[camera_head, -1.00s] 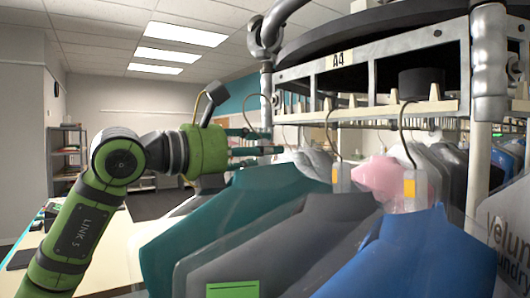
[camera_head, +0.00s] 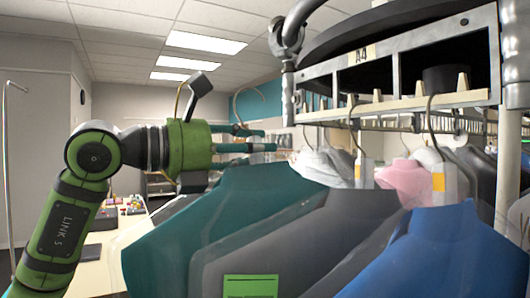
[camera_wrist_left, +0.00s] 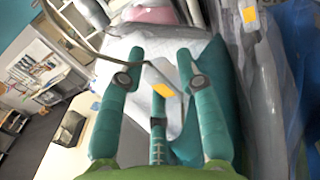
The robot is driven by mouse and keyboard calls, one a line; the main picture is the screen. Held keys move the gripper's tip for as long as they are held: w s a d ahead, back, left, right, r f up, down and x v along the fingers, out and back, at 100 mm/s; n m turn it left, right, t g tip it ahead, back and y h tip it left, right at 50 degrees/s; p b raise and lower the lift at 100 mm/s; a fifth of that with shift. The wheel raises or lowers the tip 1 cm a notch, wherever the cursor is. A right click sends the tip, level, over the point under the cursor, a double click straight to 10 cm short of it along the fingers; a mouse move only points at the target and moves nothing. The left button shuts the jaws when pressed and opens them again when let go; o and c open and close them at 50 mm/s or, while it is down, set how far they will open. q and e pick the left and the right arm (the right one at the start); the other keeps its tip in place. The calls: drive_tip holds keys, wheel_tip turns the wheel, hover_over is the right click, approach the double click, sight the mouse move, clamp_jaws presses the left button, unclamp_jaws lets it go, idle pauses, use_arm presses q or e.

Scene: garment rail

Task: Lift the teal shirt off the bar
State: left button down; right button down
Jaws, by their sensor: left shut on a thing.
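The teal shirt (camera_head: 215,215) hangs at the left front of the row of clothes, beside a dark grey garment. It also shows behind the right finger in the left wrist view (camera_wrist_left: 222,90). My left gripper (camera_head: 266,140) is shut on its hanger just above the collar. The wire hook (camera_head: 236,103) rises above the fingers and shows against the wall, left of the rail's post, with a visible gap between them. In the left wrist view the hanger wire (camera_wrist_left: 110,57) runs between the teal fingers. My right gripper is not in view.
The bar (camera_head: 400,107) with the A4 label stands at right, under a dark round top. The dark grey garment (camera_head: 290,240) with a green tag and a blue one (camera_head: 440,255) crowd close. Pink and white garments hang behind. A table (camera_head: 95,275) stands at left.

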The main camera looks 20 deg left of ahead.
use_arm(q)
drive_tip(key=shift+b+v, duration=0.7)
drive_tip(key=shift+v, duration=2.5)
